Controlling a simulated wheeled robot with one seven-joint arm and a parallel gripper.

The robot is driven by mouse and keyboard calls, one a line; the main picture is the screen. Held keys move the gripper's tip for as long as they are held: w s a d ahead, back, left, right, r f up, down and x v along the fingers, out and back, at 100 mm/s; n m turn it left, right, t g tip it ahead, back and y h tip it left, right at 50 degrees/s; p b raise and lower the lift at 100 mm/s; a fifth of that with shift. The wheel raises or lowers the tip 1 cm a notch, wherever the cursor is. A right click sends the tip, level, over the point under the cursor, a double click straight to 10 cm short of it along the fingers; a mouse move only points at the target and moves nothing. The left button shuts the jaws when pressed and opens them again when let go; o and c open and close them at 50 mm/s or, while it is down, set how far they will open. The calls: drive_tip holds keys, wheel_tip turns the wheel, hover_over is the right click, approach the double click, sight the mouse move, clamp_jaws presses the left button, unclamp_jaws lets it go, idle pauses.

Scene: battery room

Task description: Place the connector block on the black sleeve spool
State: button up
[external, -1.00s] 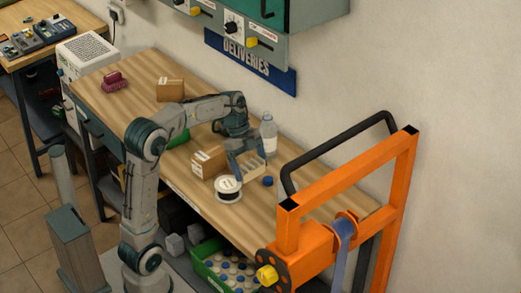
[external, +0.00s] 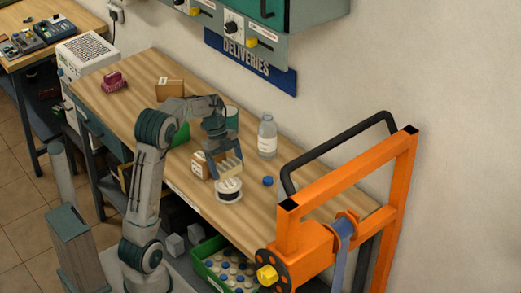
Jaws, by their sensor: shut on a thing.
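The black sleeve spool (external: 228,194), with white flanges and a dark middle, stands on the wooden bench near its front edge. My gripper (external: 226,170) points down just above it, shut on the small beige connector block (external: 232,168). The block is over the spool, near its top. I cannot tell whether the two touch. My fingers hide part of the block.
A cardboard box (external: 199,165) stands close left of the spool, partly behind my gripper. A blue cap (external: 268,181) and a clear bottle (external: 267,140) are to the right. An orange frame (external: 350,177) stands at the bench's right end.

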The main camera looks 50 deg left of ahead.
sight(227, 174)
drive_tip(key=shift+f, duration=1.9)
drive_tip(key=shift+f, duration=0.1)
drive_tip(key=shift+f, duration=0.15)
drive_tip(key=o, duration=0.9)
